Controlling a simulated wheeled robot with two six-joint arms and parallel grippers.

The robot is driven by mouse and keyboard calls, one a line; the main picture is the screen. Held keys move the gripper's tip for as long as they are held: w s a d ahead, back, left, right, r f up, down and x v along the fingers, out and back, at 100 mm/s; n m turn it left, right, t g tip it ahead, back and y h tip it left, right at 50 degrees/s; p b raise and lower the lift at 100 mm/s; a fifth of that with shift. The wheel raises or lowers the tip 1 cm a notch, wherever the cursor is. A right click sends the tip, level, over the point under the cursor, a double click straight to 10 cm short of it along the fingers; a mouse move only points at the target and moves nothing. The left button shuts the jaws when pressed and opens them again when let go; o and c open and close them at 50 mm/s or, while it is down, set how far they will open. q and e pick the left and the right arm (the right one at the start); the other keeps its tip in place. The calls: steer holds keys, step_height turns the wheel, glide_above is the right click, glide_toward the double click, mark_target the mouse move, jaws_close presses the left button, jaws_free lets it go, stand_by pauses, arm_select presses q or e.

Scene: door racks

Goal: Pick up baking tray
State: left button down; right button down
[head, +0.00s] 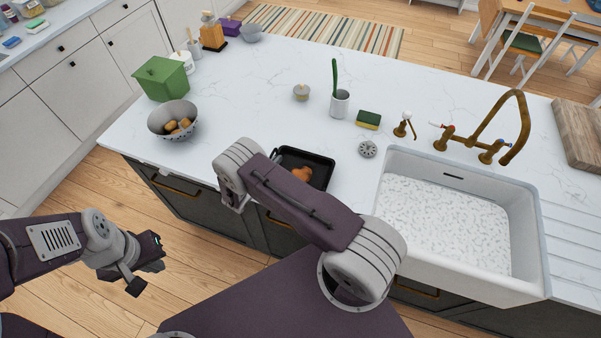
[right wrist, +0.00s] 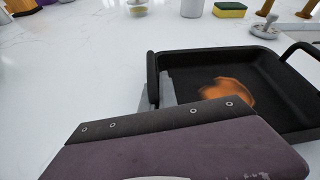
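The black baking tray (head: 318,157) lies on the white counter left of the sink, with an orange-brown food piece (head: 301,173) in it. My right arm covers part of it in the head view. The right wrist view shows the tray (right wrist: 205,62) close up, with a raised handle at its left end. Grey fingers of my right gripper (right wrist: 155,92) stand on both sides of that handle, close against it. Their tips are partly hidden by the gripper body. My left gripper (head: 146,277) is open and empty, over the floor in front of the counter.
A white sink (head: 530,230) is right of the tray, with a round drain strainer (head: 368,149) between. A grey bowl (head: 160,118) and green box (head: 160,80) stand at the left. A sponge (head: 368,119) and utensil cup (head: 340,104) stand behind the tray.

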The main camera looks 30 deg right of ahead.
steer(key=shift+r, duration=0.15)
stand_by(0.3)
steer(key=shift+r, duration=0.3)
step_height(320, 180, up, 3)
steer(key=shift+w+f+b, duration=0.1)
steer(key=shift+f+b, duration=0.05)
steer(key=shift+b, duration=0.45)
steer(key=s+d+r+b, duration=0.2)
steer(key=s+d+r, duration=0.5)
steer(key=d, duration=0.2)
steer(key=shift+d+r, duration=0.25)
steer(key=shift+d, duration=0.05)
